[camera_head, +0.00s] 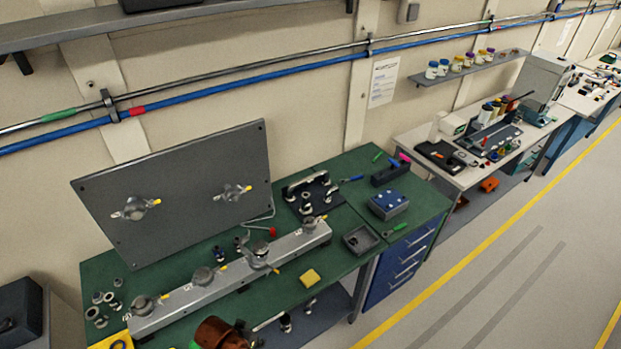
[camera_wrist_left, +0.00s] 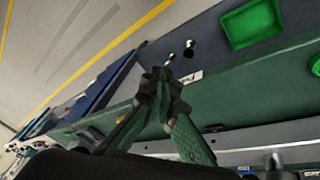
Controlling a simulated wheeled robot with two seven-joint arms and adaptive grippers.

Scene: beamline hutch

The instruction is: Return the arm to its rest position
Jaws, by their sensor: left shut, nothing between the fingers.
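My left gripper (camera_wrist_left: 158,80) shows in the wrist view. Its dark fingers are together with nothing between them. It is over the front edge of the green-topped workbench (camera_wrist_left: 235,95), with the grey lower shelf beyond its tips; I cannot tell the exact gap. In the head view I cannot clearly pick this gripper out among the dark parts at the bottom edge. My right gripper is in neither view.
The workbench (camera_head: 345,170) carries a long grey rail (camera_head: 210,285), an upright grey panel (camera_head: 185,190), a blue box (camera_head: 388,205) and a yellow block (camera_head: 310,277). A green tray (camera_wrist_left: 252,22) is on the lower shelf. The floor (camera_head: 480,260) at right is clear.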

